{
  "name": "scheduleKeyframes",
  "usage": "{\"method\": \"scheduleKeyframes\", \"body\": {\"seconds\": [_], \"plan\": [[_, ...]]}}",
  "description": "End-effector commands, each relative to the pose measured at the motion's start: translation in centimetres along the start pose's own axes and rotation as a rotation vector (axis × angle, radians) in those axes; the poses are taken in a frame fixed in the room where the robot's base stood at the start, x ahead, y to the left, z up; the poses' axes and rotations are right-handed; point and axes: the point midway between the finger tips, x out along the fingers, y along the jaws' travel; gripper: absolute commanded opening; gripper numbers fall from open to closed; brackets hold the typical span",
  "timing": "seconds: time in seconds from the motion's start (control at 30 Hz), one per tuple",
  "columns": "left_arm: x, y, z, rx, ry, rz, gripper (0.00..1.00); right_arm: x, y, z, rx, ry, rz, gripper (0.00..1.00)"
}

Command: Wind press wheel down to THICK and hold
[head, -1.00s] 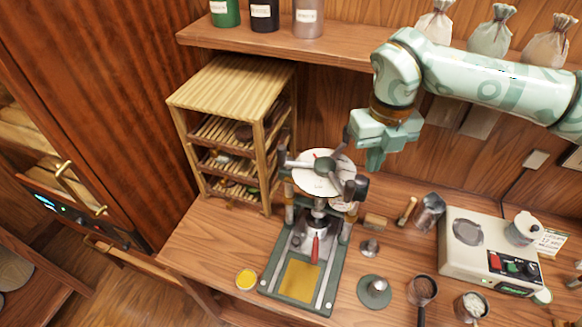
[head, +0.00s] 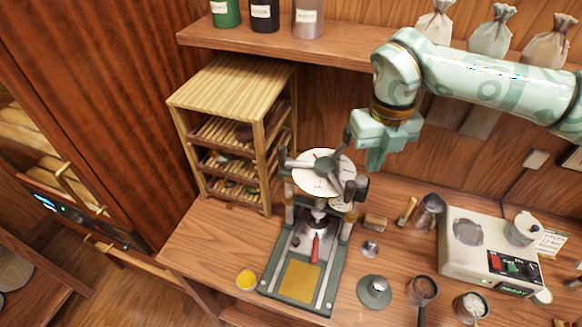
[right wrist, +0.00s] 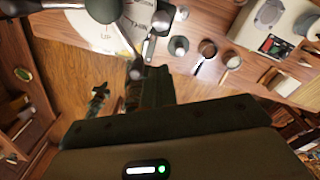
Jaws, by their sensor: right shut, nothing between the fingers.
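The tea press (head: 300,250) stands on the counter with a dark green frame and a brass-coloured plate at its front. Its press wheel (head: 325,166) has grey spokes and a hub above a white dial (head: 312,184). The dial's markings are too small to read in the head view; the dial also shows in the right wrist view (right wrist: 78,28). My right gripper (head: 374,164) is shut and empty, pointing down just behind and right of the wheel. Whether it touches a spoke is unclear. In the right wrist view its dark fingers (right wrist: 152,88) are beside a wheel knob. My left gripper is out of view.
A wooden rack (head: 232,90) stands close behind the press at left. A beige scale-like machine (head: 488,250) stands at right. A shelf (head: 340,52) runs above.

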Motion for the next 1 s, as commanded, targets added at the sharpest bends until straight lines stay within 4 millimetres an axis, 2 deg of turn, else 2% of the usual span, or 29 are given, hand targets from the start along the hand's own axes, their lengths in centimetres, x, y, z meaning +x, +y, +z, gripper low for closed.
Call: {"method": "scheduleKeyframes", "body": {"seconds": [0.47,1.0], "plan": [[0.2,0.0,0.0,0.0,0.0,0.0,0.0,0.3,0.0,0.0,0.0,0.0,0.0,0.0],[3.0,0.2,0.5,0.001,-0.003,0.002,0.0,4.1,0.0,0.0,0.0,0.001,0.0,0.0]]}}
